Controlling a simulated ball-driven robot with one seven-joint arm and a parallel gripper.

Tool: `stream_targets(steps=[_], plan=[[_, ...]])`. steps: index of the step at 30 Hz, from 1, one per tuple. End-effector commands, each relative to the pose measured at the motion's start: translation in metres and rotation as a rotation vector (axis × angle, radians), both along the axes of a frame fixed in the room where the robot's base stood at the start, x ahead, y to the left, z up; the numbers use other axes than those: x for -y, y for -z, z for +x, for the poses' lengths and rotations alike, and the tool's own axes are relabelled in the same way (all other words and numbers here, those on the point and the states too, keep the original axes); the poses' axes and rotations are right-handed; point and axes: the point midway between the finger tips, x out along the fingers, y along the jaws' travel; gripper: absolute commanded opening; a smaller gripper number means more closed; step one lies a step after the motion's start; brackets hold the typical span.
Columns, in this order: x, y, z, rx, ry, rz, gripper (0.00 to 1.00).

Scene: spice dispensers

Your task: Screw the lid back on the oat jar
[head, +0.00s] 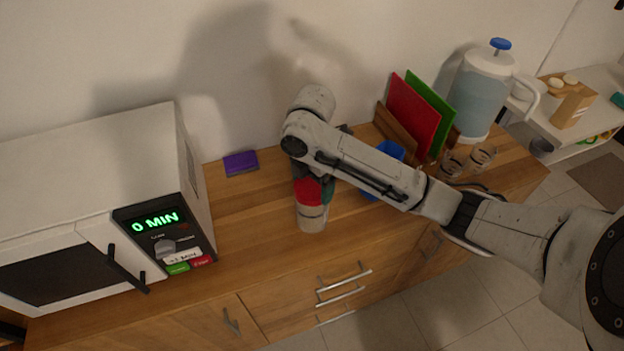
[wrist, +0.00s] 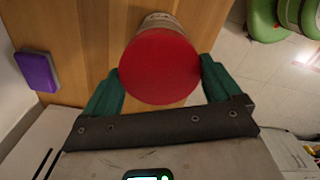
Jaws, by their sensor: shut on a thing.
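The oat jar (head: 312,217) stands upright on the wooden counter, near its front edge, right of the microwave. Its body shows just past the lid in the wrist view (wrist: 160,20). The red lid (head: 309,191) is on top of the jar; whether it is threaded on cannot be told. In the wrist view the lid (wrist: 158,66) fills the space between the green fingers. My gripper (wrist: 160,82) is shut on the lid from above, with one finger on each side. In the head view my gripper (head: 314,186) is partly hidden by my arm.
A white microwave (head: 90,200) stands at the left. A purple sponge-like block (head: 241,163) lies by the wall. A blue cup (head: 390,150), red and green boards (head: 413,115), glasses (head: 466,160) and a water jug (head: 482,90) stand at the right. Counter between microwave and jar is clear.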

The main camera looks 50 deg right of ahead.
Motion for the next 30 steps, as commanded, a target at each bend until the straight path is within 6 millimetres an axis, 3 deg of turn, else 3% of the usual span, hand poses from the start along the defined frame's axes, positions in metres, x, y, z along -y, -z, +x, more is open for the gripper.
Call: stream_targets(steps=[19, 30], plan=[[-0.0015, 0.0015, 0.0001, -0.004, 0.609, 0.003, 0.6], [-0.0002, 0.001, 0.0001, -0.002, 0.666, 0.0, 0.6]])
